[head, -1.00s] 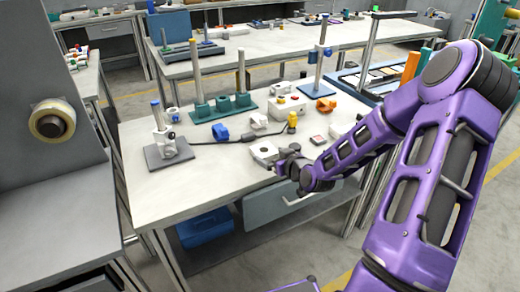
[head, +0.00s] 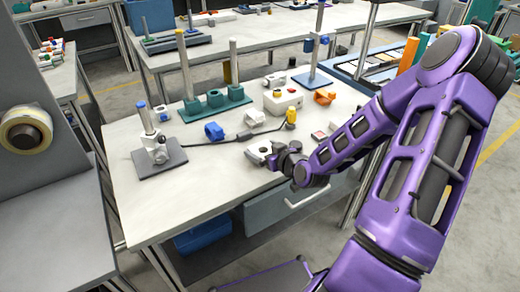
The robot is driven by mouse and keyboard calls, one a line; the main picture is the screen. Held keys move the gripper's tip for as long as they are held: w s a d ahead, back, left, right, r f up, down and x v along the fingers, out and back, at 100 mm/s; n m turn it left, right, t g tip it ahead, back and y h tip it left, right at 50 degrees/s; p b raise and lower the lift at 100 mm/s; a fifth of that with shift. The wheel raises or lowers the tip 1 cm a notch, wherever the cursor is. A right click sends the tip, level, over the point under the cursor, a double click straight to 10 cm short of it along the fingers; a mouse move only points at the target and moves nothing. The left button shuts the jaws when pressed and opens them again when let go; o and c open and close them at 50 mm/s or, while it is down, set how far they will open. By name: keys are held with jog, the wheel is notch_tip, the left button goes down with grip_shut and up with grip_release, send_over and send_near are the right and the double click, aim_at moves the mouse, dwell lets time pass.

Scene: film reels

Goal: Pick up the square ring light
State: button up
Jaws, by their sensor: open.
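The square ring light (head: 257,150) appears to be the flat, pale, square piece with a round opening, lying near the front edge of the white worktable. My gripper (head: 273,160) is at its right front side, low over the table edge. The gripper is open. The dark gripper body hides part of the right side of the piece. I cannot tell whether the fingers touch it or reach around it.
A black cable with a yellow-capped end (head: 291,117) runs just behind. A blue block (head: 214,131), a small white block (head: 254,117) and a grey stand (head: 158,158) are further left and back. A small red-topped piece (head: 319,135) lies right. The table's front left is clear.

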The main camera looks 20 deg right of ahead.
jog(key=c, duration=1.2)
jog(key=shift+r, duration=0.1)
jog(key=shift+c, duration=0.2)
